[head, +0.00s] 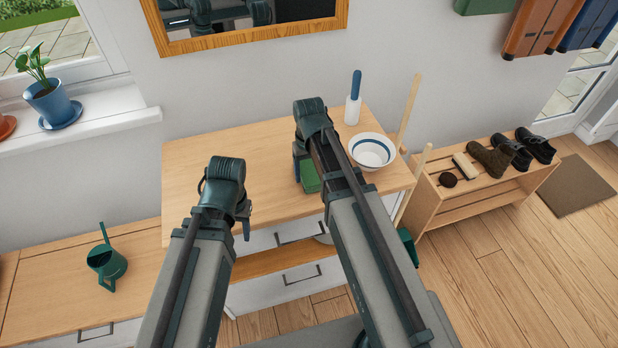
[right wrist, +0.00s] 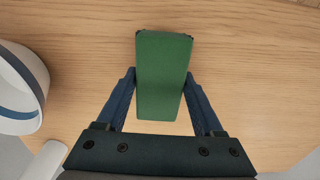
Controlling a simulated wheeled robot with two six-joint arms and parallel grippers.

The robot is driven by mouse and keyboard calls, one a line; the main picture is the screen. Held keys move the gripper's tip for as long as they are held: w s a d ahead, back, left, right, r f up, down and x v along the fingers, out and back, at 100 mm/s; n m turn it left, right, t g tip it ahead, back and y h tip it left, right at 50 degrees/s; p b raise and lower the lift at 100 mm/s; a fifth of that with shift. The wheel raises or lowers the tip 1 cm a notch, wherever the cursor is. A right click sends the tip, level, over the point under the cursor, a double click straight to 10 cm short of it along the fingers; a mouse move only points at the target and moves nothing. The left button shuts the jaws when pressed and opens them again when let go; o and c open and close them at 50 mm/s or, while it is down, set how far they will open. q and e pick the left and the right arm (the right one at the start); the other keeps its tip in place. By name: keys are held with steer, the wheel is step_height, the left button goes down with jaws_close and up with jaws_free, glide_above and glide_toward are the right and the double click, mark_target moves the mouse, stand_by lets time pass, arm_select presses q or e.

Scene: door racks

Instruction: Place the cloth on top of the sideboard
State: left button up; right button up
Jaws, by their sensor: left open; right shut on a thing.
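The sideboard (head: 235,145) has a light wood top and white drawers below, one of which looks pulled out. The cloth (head: 309,177) is a green folded block over the sideboard top, partly hidden by my right arm. In the right wrist view the cloth (right wrist: 163,75) sits between the two blue fingers of my right gripper (right wrist: 160,95), which is shut on it. Wood lies beneath it; I cannot tell whether it touches. My left gripper (head: 243,215) is open and empty at the sideboard's front left, its fingers mostly hidden.
A white bowl with a blue stripe (head: 371,152) and a blue-handled brush in a white holder (head: 353,100) stand at the right of the top. A shoe rack (head: 450,205) is further right. A green watering can (head: 106,262) stands on the low cabinet at left. The top's left half is clear.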

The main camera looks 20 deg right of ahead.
mark_target(309, 172)
arm_select(q)
steer(key=shift+f, duration=0.2)
arm_select(e)
steer(key=shift+f, duration=0.25)
steer(key=shift+f, duration=0.2)
steer(key=o, duration=1.2)
arm_select(q)
steer(key=shift+f, duration=0.15)
arm_select(e)
steer(key=shift+r, duration=0.2)
step_height(309, 172, up, 12)
steer(key=p, duration=1.2)
arm_select(q)
step_height(309, 172, up, 12)
arm_select(e)
steer(key=s+a+n+h, duration=0.1)
steer(key=s+a+n, duration=0.2)
steer(key=s+a, duration=0.7)
steer(key=s, duration=0.4)
steer(key=shift+a, duration=0.3)
